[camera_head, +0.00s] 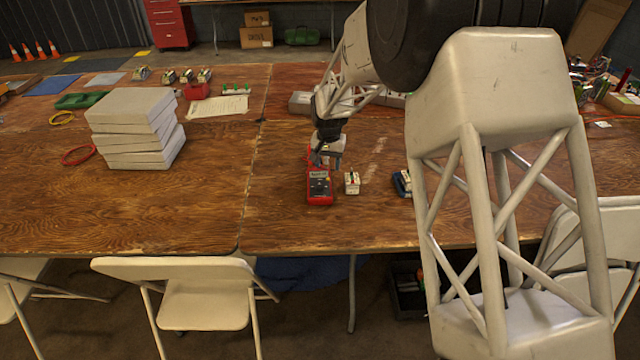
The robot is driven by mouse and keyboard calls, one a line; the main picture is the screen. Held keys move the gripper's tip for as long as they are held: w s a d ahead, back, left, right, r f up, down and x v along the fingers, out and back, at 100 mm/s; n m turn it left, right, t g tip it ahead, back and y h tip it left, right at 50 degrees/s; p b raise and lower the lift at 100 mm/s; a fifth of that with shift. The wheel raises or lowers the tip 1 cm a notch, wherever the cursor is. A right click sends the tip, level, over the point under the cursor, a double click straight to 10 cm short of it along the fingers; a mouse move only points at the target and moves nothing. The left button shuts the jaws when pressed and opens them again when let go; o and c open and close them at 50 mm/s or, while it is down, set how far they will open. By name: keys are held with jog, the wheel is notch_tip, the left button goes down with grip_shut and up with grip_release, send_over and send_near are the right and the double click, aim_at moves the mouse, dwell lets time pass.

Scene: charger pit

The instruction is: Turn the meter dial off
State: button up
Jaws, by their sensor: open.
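The red meter (319,196) with a dark face lies on the wooden table, near its front edge. My gripper (322,158) is over the far part of the meter and hides that part. It is open. The dial is too small to make out, and its setting cannot be read. Whether my fingers touch the meter cannot be told from this view.
A small white block-like device (352,183) stands just right of the meter. A blue-and-white device (402,183) is farther right, partly behind my arm. A stack of pale boxes (135,128) stands on the left table (60,205). Folding chairs (190,290) line the front edge.

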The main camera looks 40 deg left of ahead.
aim_at(320, 185)
jog(key=shift+s+a+f, duration=0.3)
jog(key=shift+a+f, duration=0.15)
jog(key=shift+a, duration=0.2)
jog(key=shift+s+a+f, duration=0.3)
jog(key=shift+a+f, duration=0.15)
jog(key=shift+a, duration=0.15)
jog(key=shift+f, duration=0.1)
jog(key=shift+f, duration=3.8)
jog(key=c, duration=0.9)
